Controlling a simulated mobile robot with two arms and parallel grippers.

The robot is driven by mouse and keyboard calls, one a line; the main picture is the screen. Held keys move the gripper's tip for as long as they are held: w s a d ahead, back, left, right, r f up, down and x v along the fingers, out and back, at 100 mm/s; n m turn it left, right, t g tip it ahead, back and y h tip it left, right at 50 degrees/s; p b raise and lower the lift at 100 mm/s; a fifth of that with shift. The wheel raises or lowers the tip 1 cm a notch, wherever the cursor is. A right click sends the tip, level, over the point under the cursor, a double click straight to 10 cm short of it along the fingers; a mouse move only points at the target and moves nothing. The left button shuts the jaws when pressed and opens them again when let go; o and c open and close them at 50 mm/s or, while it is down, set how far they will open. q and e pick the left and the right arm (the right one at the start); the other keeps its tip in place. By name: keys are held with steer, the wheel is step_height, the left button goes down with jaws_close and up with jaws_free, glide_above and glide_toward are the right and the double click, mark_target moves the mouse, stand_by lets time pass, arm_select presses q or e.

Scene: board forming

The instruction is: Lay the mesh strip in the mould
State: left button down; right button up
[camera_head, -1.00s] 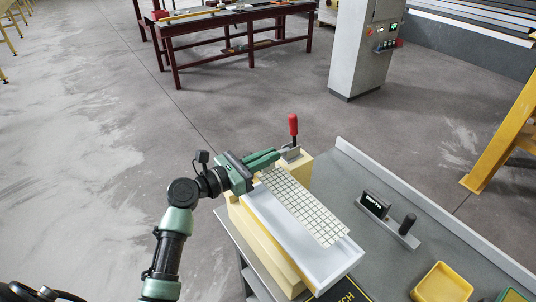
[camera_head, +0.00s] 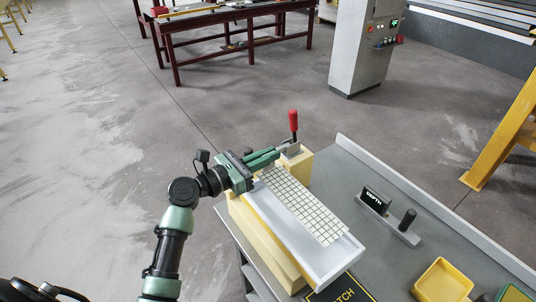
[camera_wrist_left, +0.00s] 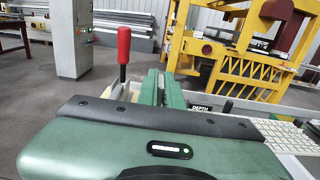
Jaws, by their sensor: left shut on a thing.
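The mesh strip (camera_head: 303,207) is a white grid sheet. It lies lengthwise over the white mould (camera_head: 277,226), toward its right side; I cannot tell if it rests on the mould floor. Part of the strip also shows at the right of the left wrist view (camera_wrist_left: 290,133). My left gripper (camera_head: 266,158) is at the far end of the mould, its green fingers shut on the strip's far end. The fingers hide the pinched edge. My right gripper is not in view.
The mould sits on a yellow block (camera_head: 262,242) on a grey bench (camera_head: 372,248). A red-handled clamp (camera_head: 293,125) stands just beyond my left fingers. A depth gauge (camera_head: 390,214), a yellow tray (camera_head: 441,283) and a black-and-yellow sign (camera_head: 342,290) are to the right.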

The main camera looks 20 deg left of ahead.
arm_select(q)
steer(key=shift+f, duration=0.1)
steer(key=c, duration=1.5)
jaws_free()
steer(key=o, duration=0.3)
steer(key=shift+o, duration=0.2)
steer(key=shift+s+a, duration=0.1)
steer(key=shift+s+a+f, duration=0.1)
steer(key=shift+s+a, duration=0.1)
steer(key=shift+s, duration=0.1)
steer(key=b+v, duration=0.2)
steer(key=v, duration=0.4)
steer(key=shift+s+a, duration=0.2)
steer(key=shift+s, duration=0.15)
